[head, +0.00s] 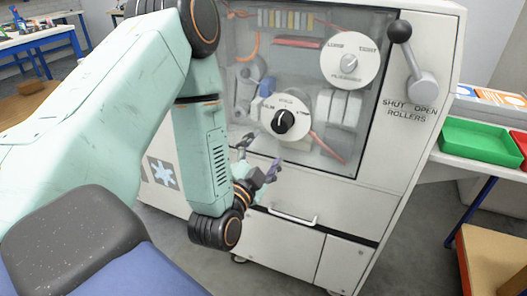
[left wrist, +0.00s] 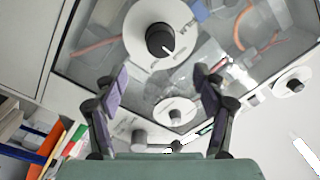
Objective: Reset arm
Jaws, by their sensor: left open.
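My left arm comes in from the left in the head view. Its gripper (head: 260,157) is open and empty, in front of the white machine (head: 385,200), just below and left of the black-knobbed dial (head: 284,121). In the left wrist view the two fingers (left wrist: 153,82) stand wide apart with nothing between them. A white dial with a black knob (left wrist: 160,40) shows beyond them, apart from the fingers. My right gripper is not in view.
The machine has a clear front panel, an upper dial (head: 350,62), a lever with a black ball (head: 400,32) marked for rollers, and a drawer handle (head: 292,216). Green (head: 478,140) and red (head: 521,148) trays stand at right. A blue-legged table (head: 38,42) stands back left.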

